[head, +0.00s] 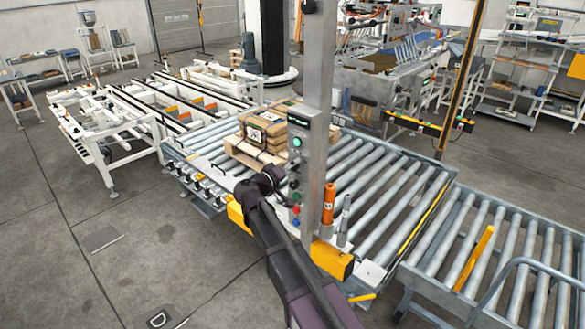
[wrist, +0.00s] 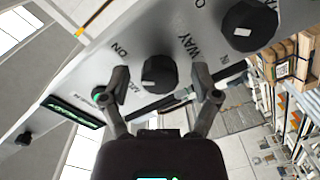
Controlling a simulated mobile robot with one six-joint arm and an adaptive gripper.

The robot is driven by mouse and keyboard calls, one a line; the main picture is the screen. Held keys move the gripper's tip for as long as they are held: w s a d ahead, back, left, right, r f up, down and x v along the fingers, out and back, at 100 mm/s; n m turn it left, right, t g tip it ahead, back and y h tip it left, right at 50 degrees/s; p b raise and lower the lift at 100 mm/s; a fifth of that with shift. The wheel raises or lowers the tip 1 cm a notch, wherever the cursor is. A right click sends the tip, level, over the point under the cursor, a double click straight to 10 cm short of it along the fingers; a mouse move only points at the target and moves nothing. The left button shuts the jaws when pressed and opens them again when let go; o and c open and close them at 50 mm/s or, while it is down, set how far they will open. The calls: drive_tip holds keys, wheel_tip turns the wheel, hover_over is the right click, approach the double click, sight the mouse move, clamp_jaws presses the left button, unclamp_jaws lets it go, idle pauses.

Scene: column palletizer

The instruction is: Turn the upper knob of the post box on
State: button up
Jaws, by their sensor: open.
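The post box (head: 297,160) is a grey panel on an upright post, with a green display, a green lamp and knobs. In the wrist view, the upper knob (wrist: 160,74) is black and round with a white mark on its lower-left side. The word ON is printed to its upper left. My gripper (wrist: 163,92) is open, with one finger on each side of this knob. I cannot tell whether the fingers touch it. A second black knob (wrist: 250,25) is at the upper right. In the head view my gripper (head: 278,184) is at the panel, its fingers hard to make out.
The green lamp (wrist: 98,95) is close to my left finger, and the display (wrist: 72,112) lies beyond it. A roller conveyor (head: 385,190) runs behind the post, with stacked boxes (head: 268,128) on a pallet. An orange cylinder (head: 328,203) stands right of the panel.

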drive_tip(key=shift+n, duration=0.3)
drive_tip(key=n, duration=0.7)
drive_tip(key=shift+h, duration=0.3)
drive_tip(key=n, duration=0.7)
drive_tip(key=shift+n+b, duration=0.35)
drive_tip(key=shift+n, duration=0.05)
drive_tip(key=v, duration=1.4)
drive_tip(key=s+d+f+m+g+y+b, duration=0.2)
drive_tip(key=d+f+m+g+b, duration=0.3)
drive_tip(key=d+f, duration=0.7)
drive_tip(key=s+d+f+m+g+y+b, duration=0.1)
drive_tip(key=d+f+m+g+b, duration=0.4)
drive_tip(key=d+f, duration=0.7)
wheel_tip(320, 180, down, 2)
drive_tip(key=shift+s+d+m+y+b, duration=0.2)
drive_tip(key=shift+s+m+y+b, duration=0.15)
drive_tip(key=shift+s+b, duration=0.55)
